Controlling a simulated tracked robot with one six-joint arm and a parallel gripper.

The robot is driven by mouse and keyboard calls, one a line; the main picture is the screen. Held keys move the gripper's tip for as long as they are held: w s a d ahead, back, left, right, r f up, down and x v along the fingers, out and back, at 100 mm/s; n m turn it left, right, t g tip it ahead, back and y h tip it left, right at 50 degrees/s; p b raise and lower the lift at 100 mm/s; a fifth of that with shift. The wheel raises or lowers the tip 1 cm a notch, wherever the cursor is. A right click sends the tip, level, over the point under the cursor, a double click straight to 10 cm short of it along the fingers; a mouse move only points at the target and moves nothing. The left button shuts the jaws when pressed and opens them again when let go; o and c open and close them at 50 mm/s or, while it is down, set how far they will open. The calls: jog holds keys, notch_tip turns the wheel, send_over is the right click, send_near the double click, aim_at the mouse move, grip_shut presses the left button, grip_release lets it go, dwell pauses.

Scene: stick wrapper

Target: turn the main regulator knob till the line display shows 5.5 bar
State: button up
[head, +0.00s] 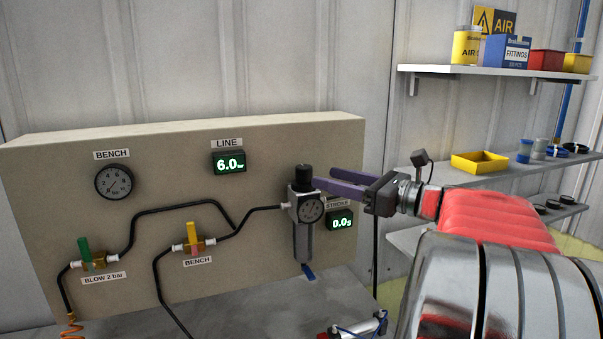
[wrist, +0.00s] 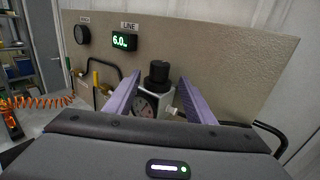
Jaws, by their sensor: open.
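The main regulator (head: 308,211) is mounted on the beige panel, with a round gauge on its front and a black knob (head: 303,174) on top. The line display (head: 228,162) reads 6.0 in green; it also shows in the wrist view (wrist: 124,42). My gripper (head: 322,184) comes in from the right at about knob height. In the wrist view, its two purple fingers (wrist: 156,91) are open and spread to either side of the regulator. The knob (wrist: 157,73) stands upright between them, and no contact is visible.
The stroke display (head: 341,219) reads 0.0 below my gripper. Shelves (head: 490,72) with boxes stand at the right.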

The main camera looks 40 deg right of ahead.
aim_at(311, 174)
jog(key=x, duration=0.8)
jog(key=shift+w+a, duration=0.1)
jog(key=shift+w, duration=0.1)
jog(key=shift+c, duration=0.7)
jog(key=c, duration=0.9)
